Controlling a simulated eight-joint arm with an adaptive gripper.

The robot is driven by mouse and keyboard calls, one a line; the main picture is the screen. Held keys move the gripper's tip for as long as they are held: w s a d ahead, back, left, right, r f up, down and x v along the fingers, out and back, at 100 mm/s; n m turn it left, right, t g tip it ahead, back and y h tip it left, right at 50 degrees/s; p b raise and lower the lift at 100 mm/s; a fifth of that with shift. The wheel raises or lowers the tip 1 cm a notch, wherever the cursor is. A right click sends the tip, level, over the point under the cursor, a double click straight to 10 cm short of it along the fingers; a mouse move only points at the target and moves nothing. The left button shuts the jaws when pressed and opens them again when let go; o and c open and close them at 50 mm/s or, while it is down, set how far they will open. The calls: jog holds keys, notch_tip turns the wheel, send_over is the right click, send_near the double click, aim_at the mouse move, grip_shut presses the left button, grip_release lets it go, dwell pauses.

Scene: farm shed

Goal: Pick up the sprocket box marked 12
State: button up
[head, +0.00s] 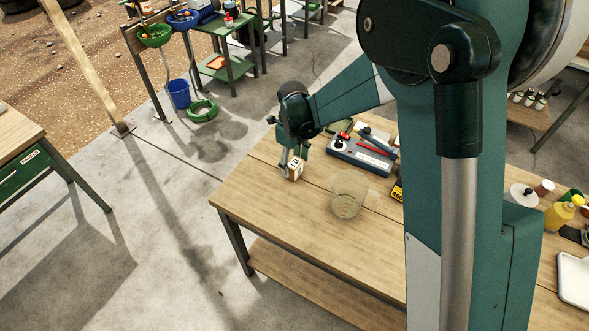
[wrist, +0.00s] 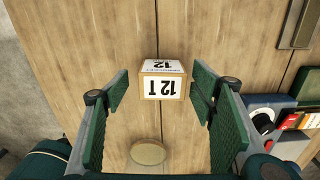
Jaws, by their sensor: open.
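The sprocket box marked 12 (wrist: 162,82) is a small cardboard-brown box with white labels reading "12" and "12 T". It sits on the wooden workbench (head: 270,218), and in the head view the box (head: 295,169) is near the bench's far left part. My gripper (wrist: 160,95) is open, with one green-padded finger on each side of the box and a visible gap on the left. On the right the finger is close to the box; I cannot tell whether it touches. In the head view my gripper (head: 293,160) points down at the box.
A clear round container (head: 347,204) stands on the bench in front of the box. A grey-blue tray (head: 345,153) with tools lies to the right of it. A yellow-and-black item (head: 397,190) lies nearby. The bench's left front is clear.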

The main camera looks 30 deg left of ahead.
jog(key=shift+w+f, duration=0.15)
jog(key=shift+f, duration=1.9)
jog(key=c, duration=1)
